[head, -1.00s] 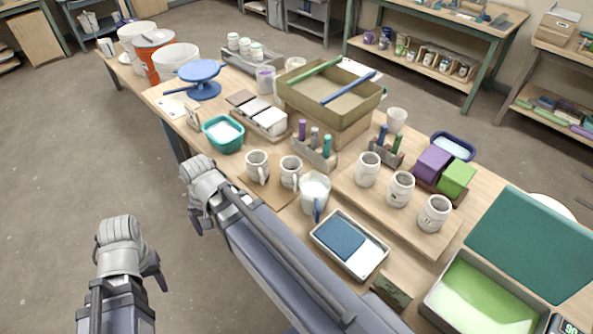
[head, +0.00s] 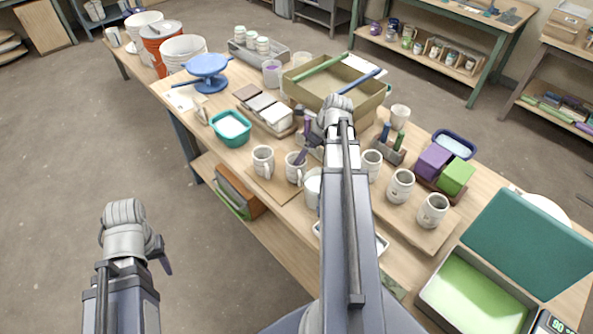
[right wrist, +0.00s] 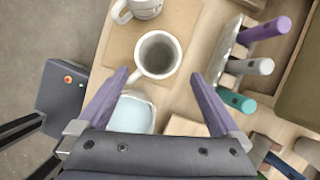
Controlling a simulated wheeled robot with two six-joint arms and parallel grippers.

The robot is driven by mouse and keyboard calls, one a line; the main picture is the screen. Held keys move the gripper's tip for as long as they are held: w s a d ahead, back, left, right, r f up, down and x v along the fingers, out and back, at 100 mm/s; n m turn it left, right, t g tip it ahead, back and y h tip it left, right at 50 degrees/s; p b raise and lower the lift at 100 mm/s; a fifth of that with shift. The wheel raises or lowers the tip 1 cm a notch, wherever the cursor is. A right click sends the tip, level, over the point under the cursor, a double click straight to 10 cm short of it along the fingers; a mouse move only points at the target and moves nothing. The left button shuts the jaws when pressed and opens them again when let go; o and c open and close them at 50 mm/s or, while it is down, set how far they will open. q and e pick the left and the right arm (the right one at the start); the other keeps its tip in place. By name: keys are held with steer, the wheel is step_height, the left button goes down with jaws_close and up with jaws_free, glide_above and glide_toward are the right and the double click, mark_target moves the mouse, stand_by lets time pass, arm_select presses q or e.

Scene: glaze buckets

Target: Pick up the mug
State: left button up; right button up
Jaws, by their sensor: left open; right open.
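Two white mugs stand on a thin board, a left one (head: 263,160) and a right one (head: 294,170). In the right wrist view the nearer mug (right wrist: 158,55) is upright and empty, ahead of and between my fingertips. My right gripper (right wrist: 159,76) is open, and no contact shows; in the head view my right gripper (head: 310,150) is over the table by the right mug, its arm covering part of the scene. My left gripper (head: 150,250) is open and empty over the floor at the lower left. Which mug is meant is not shown.
A pitcher (right wrist: 130,113) stands close to the nearer mug. Tools with coloured handles (right wrist: 257,66) stand on the right in the wrist view. More white cups (head: 400,186) stand on a board to the right. A teal tub (head: 230,128) is at the left.

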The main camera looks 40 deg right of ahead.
mark_target(294, 168)
steer(key=b+x, duration=0.5)
steer(key=x, duration=0.1)
steer(key=shift+s, duration=0.15)
steer(key=shift+w+a+f+b, duration=0.1)
steer(key=shift+w+f+b, duration=0.2)
steer(key=shift+f+b, duration=0.25)
steer(key=b+x, duration=0.5)
steer(key=shift+s+f, duration=0.1)
steer(key=shift+s, duration=0.05)
steer(key=shift+a, duration=0.1)
steer(key=shift+c, duration=0.2)
steer(key=c, duration=1.4)
step_height(294, 168, up, 10)
steer(key=p, duration=1)
